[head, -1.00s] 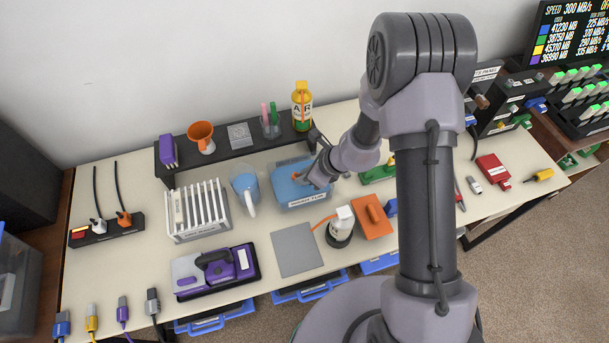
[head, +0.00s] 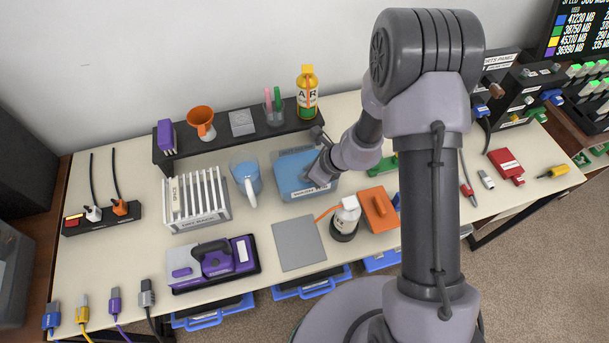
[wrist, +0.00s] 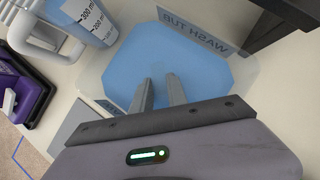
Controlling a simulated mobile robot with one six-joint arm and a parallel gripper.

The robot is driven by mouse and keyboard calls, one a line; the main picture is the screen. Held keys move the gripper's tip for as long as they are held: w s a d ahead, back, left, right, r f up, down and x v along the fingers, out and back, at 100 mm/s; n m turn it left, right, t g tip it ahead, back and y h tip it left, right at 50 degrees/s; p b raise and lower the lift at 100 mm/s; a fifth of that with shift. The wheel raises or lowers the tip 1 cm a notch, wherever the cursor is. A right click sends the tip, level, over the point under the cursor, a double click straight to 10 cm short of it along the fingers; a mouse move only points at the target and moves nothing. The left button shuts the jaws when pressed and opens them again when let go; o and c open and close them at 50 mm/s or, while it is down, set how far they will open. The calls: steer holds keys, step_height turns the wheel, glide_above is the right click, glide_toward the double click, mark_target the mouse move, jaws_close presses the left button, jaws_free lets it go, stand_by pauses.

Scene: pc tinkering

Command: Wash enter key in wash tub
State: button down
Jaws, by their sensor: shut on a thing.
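The wash tub (head: 287,178) is a shallow tub with blue liquid, left of my arm on the table. It fills the middle of the wrist view (wrist: 195,65), with its "WASH TUB" label at the far rim. My gripper (wrist: 160,90) is over the tub, its two grey fingers pointing down into the blue area with a narrow gap showing. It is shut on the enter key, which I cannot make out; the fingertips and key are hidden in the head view. I cannot tell whether the tips are below the liquid surface.
A measuring jug (head: 246,180) stands just left of the tub, with a white rack (head: 196,205) beyond it. A white bottle (head: 346,216) and an orange block (head: 379,208) stand in front. A dark shelf (head: 235,137) runs behind. A grey mat (head: 299,244) lies clear.

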stand_by(0.4)
steer(key=shift+w+d, duration=0.15)
steer(key=shift+d, duration=0.3)
steer(key=shift+a, duration=0.15)
steer(key=shift+a+b, duration=0.35)
steer(key=shift+a, duration=0.05)
steer(key=shift+d, duration=0.1)
steer(key=shift+d, duration=0.45)
